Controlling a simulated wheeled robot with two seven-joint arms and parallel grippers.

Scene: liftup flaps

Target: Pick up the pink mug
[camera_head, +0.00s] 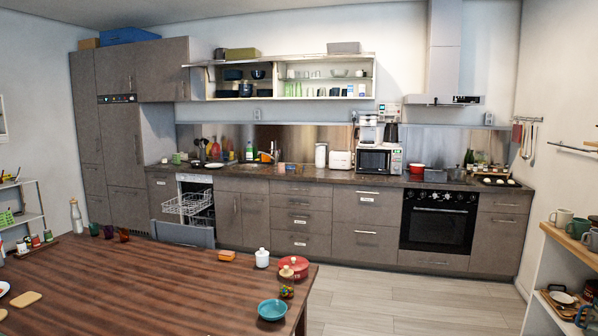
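I cannot make out a clearly pink mug. Several mugs stand on the shelf at the right edge: a pale cream mug (562,217), a green mug (577,229) and a whitish mug (591,241) cut by the picture edge. The pale cream one may be slightly pinkish, but I cannot tell. A small dark red cup (123,235) stands at the far left edge of the table. Neither of my grippers is in view.
The dishwasher (190,203) stands open. The floor (400,295) between table and right shelf is clear.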

